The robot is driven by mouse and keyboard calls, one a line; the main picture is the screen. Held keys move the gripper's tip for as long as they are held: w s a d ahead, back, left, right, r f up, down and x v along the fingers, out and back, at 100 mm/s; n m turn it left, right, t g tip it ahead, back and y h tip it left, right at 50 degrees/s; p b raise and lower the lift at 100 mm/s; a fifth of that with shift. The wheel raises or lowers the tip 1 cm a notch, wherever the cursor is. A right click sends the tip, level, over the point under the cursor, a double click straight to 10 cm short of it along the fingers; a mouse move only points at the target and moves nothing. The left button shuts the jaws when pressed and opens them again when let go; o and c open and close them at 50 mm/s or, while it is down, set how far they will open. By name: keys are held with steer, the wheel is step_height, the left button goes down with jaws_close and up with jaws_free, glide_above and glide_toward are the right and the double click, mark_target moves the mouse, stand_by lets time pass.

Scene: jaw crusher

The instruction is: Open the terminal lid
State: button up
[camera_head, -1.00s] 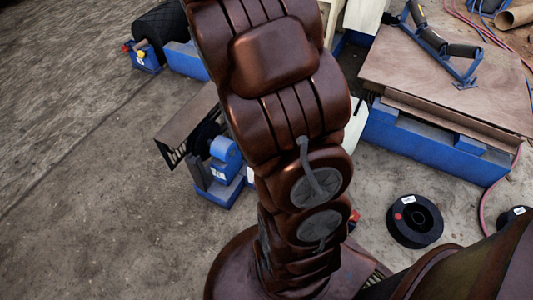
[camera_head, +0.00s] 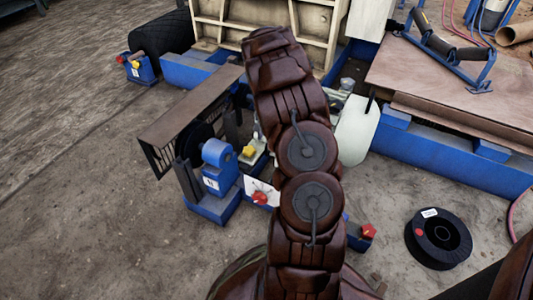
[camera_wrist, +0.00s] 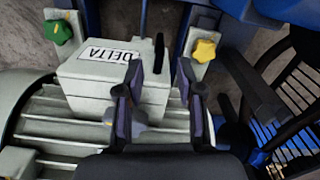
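In the wrist view, a pale grey terminal box (camera_wrist: 105,72) sits on a ribbed motor housing (camera_wrist: 50,125). A white label reading "DELTA" lies on its top, and a black handle-like piece (camera_wrist: 160,54) stands at its right side. I cannot make out a lid seam. My gripper (camera_wrist: 160,76) is open and empty over the box's right part, with its fingers on either side of the black piece in the picture. Whether they touch anything is unclear. In the head view my arm hides the gripper and the box; part of the pale motor (camera_head: 356,130) shows to the right.
A green knob (camera_wrist: 59,31) is left of the box and a yellow knob (camera_wrist: 204,50) right of it. A slatted guard (camera_wrist: 290,120) stands close on the right.

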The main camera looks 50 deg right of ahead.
mark_target(266, 148)
step_height(266, 148, down, 8)
steer(key=b, duration=0.2)
steer(key=shift+r+b, duration=0.15)
steer(key=shift+b, duration=0.25)
jaws_close()
stand_by(0.5)
